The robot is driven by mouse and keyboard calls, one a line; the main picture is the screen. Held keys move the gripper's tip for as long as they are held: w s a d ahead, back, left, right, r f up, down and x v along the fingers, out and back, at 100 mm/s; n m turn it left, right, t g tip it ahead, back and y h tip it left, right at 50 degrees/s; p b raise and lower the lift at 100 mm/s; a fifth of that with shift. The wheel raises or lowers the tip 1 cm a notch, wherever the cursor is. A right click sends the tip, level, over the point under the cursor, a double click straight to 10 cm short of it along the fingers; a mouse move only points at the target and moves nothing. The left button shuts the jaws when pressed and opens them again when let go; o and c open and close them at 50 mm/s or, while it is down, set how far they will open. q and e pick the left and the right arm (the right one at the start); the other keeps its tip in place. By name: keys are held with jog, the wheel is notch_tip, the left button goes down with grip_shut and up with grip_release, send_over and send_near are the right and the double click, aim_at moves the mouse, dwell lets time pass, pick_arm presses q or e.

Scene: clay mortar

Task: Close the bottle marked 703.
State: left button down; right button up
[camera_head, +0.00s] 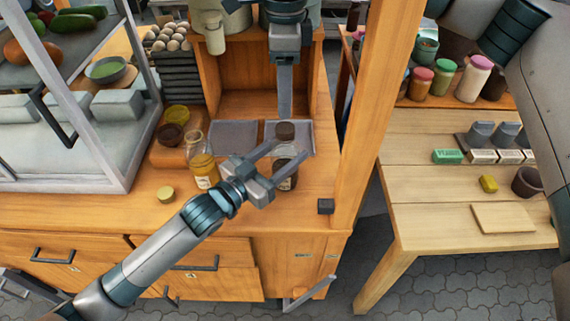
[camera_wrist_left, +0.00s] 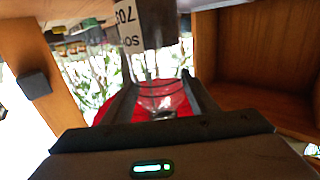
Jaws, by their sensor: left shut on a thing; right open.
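The bottle marked 703 (camera_head: 287,183) has dark contents low in it and clear glass above. My left gripper (camera_head: 291,152) is shut on its upper glass part, one finger on each side. In the left wrist view the bottle (camera_wrist_left: 160,92) shows upside down, its label reading 703. A brown round lid (camera_head: 285,132) shows at the bottle's top end in the head view. I cannot tell whether it touches the mouth. My right gripper (camera_head: 285,113) points down from above, its fingertips close to the lid. It is open, though one finger hides the other.
A yellow-filled open bottle (camera_head: 203,170) stands left of the gripper, with a yellow lid (camera_head: 165,193) on the counter. Two bowls (camera_head: 170,134) and a grey tray (camera_head: 233,137) lie behind. A wooden post (camera_head: 367,120) rises on the right, before a second table (camera_head: 450,185).

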aim_at(285, 127)
jog(key=n, duration=1)
jog(key=shift+n, duration=0.3)
jog(key=n, duration=1.2)
jog(key=shift+f, duration=0.1)
jog(key=shift+f, duration=3.9)
